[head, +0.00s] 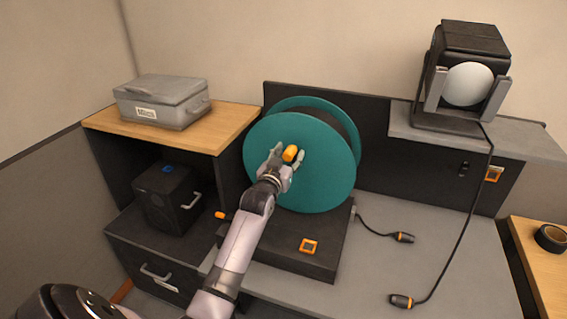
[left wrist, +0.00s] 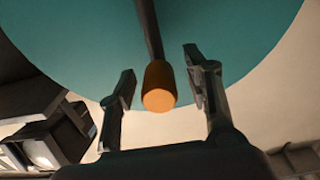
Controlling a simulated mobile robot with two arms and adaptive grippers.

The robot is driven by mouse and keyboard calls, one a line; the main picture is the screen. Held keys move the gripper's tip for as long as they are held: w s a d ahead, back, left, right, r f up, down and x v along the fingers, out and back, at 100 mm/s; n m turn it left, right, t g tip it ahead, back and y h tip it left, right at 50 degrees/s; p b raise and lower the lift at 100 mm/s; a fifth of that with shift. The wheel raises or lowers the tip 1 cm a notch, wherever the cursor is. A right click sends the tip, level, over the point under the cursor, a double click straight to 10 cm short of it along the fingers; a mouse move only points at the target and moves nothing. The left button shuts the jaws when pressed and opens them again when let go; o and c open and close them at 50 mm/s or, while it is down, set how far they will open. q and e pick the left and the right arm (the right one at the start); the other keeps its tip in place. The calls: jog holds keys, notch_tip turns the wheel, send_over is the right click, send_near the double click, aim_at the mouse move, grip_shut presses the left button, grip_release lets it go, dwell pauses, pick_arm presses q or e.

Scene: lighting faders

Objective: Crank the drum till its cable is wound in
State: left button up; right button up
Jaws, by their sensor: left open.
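The teal drum (head: 325,175) stands upright on a dark base (head: 285,250) on the grey bench top. Its orange crank knob (head: 292,153) shows in front of the drum's near face. My left gripper (head: 287,158) is open, with its fingers on either side of the knob. In the left wrist view the orange knob (left wrist: 159,88) sits on a dark crank arm (left wrist: 149,30), between the open fingertips (left wrist: 163,80), with gaps on both sides. A short black cable with a connector (head: 403,237) comes out at the right of the base. My right gripper is not seen.
A lamp (head: 468,75) stands on the raised shelf at the right, its cable hanging to a connector (head: 401,300) on the bench. A grey case (head: 160,100) sits on the wooden top at left, above a black speaker-like box (head: 168,195). A tape roll (head: 551,238) lies far right.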

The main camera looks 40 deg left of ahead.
pick_arm(q)
jog(key=v, duration=1.1)
jog(key=shift+s, duration=0.35)
jog(key=shift+d, duration=0.1)
